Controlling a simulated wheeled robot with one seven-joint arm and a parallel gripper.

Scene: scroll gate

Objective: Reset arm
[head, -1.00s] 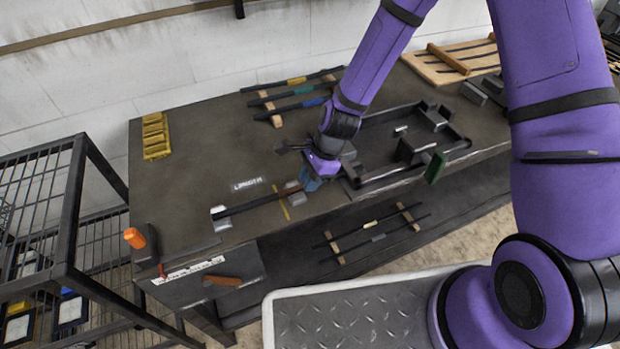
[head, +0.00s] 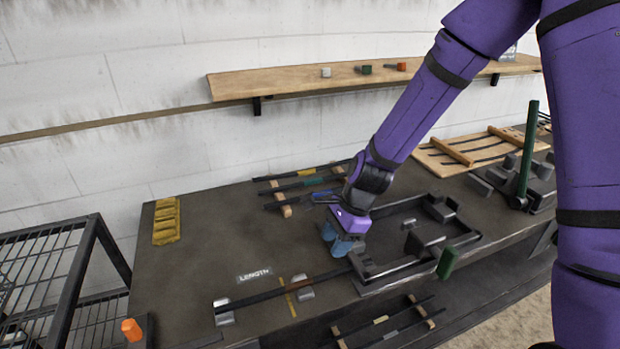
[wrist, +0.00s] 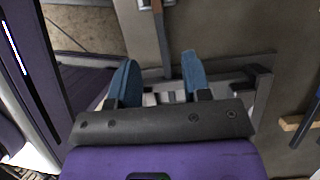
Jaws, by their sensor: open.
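My gripper (head: 343,240) is over the dark workbench (head: 190,270), at the left end of a black frame fixture (head: 478,236). In the wrist view its two blue fingers (wrist: 160,80) stand apart with nothing held between them. A black bar (head: 290,290) lies on the bench to the left of the gripper, near a "LENGTH" label (head: 254,275) and a yellow line. The bar's near end also shows beyond the fingers in the wrist view (wrist: 162,40). My purple arm hides part of the bench behind it.
Racked rods (head: 300,185) lie at the back of the bench, and more rods (head: 385,322) lie on the lower level. A yellow block holder (head: 166,220) is at the left. A wooden shelf (head: 300,84) is on the wall. A green post (head: 528,150) stands at the right. A wire rack (head: 50,280) is at the lower left.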

